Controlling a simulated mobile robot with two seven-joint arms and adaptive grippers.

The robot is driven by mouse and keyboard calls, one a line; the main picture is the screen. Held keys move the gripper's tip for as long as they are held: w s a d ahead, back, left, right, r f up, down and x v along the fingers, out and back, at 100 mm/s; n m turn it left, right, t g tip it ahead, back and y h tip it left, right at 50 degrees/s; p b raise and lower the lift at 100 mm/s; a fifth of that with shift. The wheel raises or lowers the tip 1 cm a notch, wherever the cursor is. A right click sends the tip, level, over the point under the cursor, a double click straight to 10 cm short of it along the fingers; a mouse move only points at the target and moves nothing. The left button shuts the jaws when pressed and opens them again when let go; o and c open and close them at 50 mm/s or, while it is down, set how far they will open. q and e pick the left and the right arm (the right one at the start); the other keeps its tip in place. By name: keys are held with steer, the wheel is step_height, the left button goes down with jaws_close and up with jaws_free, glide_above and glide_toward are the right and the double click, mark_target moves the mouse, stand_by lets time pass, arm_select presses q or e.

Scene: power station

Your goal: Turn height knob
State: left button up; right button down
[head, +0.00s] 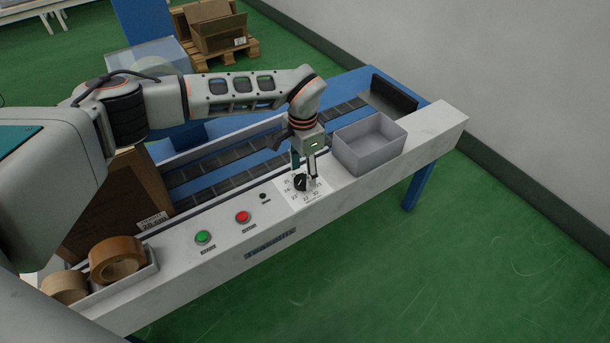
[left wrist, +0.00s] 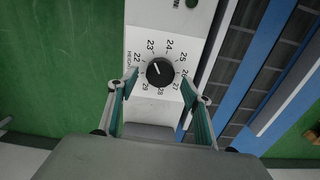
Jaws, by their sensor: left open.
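The height knob (head: 300,183) is a round black dial with a white mark, set on a white panel with printed numbers. In the left wrist view the knob (left wrist: 160,71) sits in the middle, its white mark pointing up and left, roughly toward 23. My left gripper (head: 305,176) is open and points down over the dial. In the left wrist view its two teal-padded fingers (left wrist: 160,84) are spread on either side of the knob, with gaps between them and it. My right gripper is not in view.
A green button (head: 204,237) and a red button (head: 242,217) are left of the dial on the same white panel. A grey open bin (head: 342,155) stands to its right. Tape rolls (head: 117,258) and a cardboard box (head: 110,205) are at the left.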

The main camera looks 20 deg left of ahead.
arm_select(q)
step_height(320, 180, down, 2)
steer(key=shift+f, duration=0.1)
steer(key=c, duration=1.1)
steer(key=shift+r, duration=0.2)
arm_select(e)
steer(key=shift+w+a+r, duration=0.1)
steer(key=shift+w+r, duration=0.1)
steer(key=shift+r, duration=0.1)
